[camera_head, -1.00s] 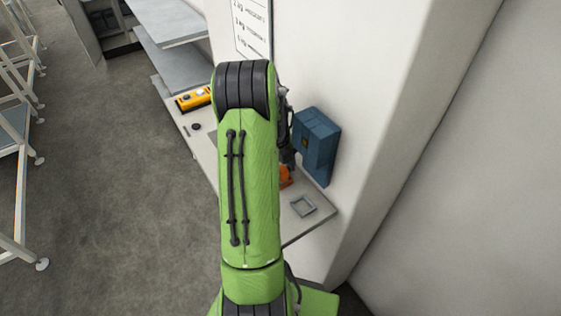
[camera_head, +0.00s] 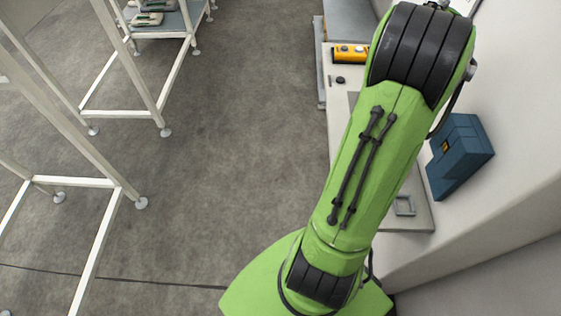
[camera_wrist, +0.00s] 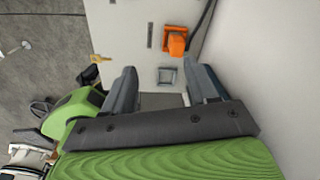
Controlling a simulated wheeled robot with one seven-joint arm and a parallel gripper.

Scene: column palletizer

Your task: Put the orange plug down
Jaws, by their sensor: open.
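The orange plug (camera_wrist: 175,42) sits on the pale worktop (camera_wrist: 124,30) in the wrist view, with a dark cable running from it to the top edge. My gripper (camera_wrist: 162,75) is open and empty, its two dark fingers apart. The plug lies beyond the fingertips, clear of them. In the head view my green arm covers the plug and the gripper.
A small grey square frame (camera_head: 404,206) lies on the worktop; it also shows between my fingers in the wrist view (camera_wrist: 167,68). A yellow-orange device (camera_head: 350,54) lies farther back. White racks stand left across open floor.

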